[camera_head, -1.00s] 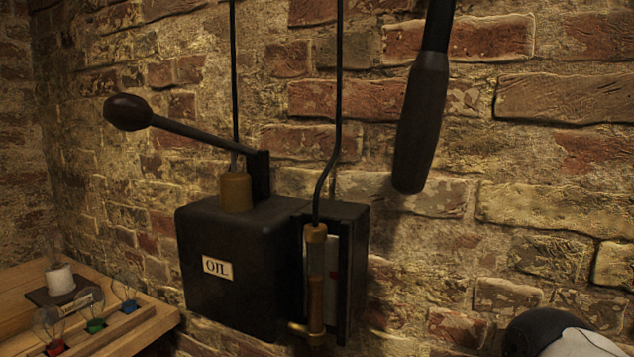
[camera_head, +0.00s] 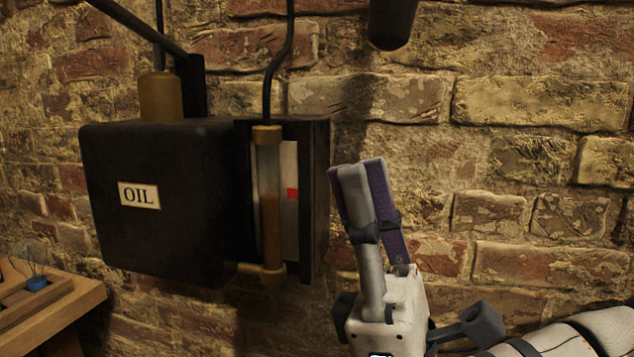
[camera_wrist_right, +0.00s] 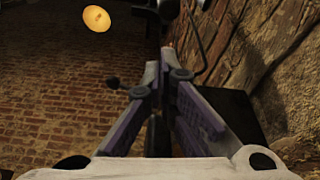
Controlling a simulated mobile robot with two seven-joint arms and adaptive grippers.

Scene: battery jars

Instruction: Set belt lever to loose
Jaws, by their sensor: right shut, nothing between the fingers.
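A dark handle (camera_head: 392,22) hangs down at the top of the head view, with only its lower end showing. It looks like the belt lever's grip, but no label shows and its upper part is out of frame. My right gripper (camera_head: 357,168) is upright, shut and empty. It is below the handle and clearly apart from it in the picture, just right of the oil box. In the right wrist view the fingers (camera_wrist_right: 164,75) point away over the wall. My left gripper is not in view.
The black oil box (camera_head: 160,230) with a sight glass (camera_head: 268,200) is on the brick wall, close to the left of my gripper. Its lever arm (camera_head: 140,25) rises to the upper left. A wooden tray edge (camera_head: 70,310) is at lower left. A round lamp (camera_wrist_right: 97,18) glows.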

